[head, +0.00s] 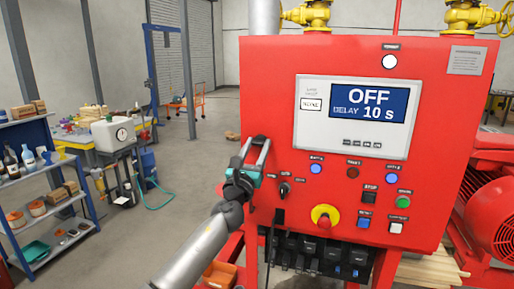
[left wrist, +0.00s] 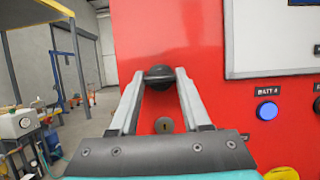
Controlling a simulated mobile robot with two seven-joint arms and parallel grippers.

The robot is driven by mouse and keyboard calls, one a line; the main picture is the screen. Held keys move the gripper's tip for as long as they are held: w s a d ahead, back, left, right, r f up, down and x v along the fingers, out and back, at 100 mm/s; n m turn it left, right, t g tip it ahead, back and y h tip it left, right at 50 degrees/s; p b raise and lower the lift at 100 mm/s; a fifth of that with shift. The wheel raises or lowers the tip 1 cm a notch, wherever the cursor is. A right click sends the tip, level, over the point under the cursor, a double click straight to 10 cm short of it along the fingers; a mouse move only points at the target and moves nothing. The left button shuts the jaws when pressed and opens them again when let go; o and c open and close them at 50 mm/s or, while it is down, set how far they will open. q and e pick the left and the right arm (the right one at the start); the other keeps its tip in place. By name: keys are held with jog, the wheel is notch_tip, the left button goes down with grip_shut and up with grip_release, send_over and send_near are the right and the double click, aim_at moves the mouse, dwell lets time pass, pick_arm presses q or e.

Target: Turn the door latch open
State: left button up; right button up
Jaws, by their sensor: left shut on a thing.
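The red pump control panel door (head: 270,90) fills the middle of the head view and looks closed. The door latch (left wrist: 160,74) is a dark knob near the panel's left edge in the left wrist view. A keyhole plate (left wrist: 165,125) sits below it. My left gripper (head: 257,143) is at the latch, with its two fingers on either side of the knob, shut on it. The same gripper shows in the left wrist view (left wrist: 160,78). In the head view the fingers mostly hide the latch. My right gripper is not in view.
The panel carries a display (head: 355,108), a black rotary switch (head: 285,188), several buttons and a red knob on yellow (head: 325,217). A blue shelf (head: 50,200) stands at the left. A red motor (head: 490,190) is at the right.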

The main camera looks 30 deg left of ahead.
pick_arm(q)
grip_shut()
jog(key=shift+n, duration=0.4)
jog(key=n+g+y, duration=0.1)
jog(key=n, duration=0.2)
jog(key=n+g+y+p, duration=0.1)
jog(key=n+y, duration=0.1)
jog(key=n, duration=0.2)
jog(key=n+g+y, duration=0.1)
jog(key=n, duration=0.3)
jog(key=shift+d+r+y+p, duration=0.15)
jog(key=shift+d+y+p, duration=0.05)
jog(key=shift+y+p, duration=0.2)
jog(key=n+g+p, duration=0.1)
jog(key=n, duration=0.2)
jog(key=n+g+p, duration=0.1)
jog(key=n, duration=0.1)
jog(key=shift+r+n+g+y, duration=0.1)
jog(key=shift+n+g+y, duration=0.2)
jog(key=shift+n+y, duration=0.1)
jog(key=shift+n+g+p, duration=0.9)
jog(key=shift+n+p, duration=0.75)
jog(key=shift+n, duration=0.65)
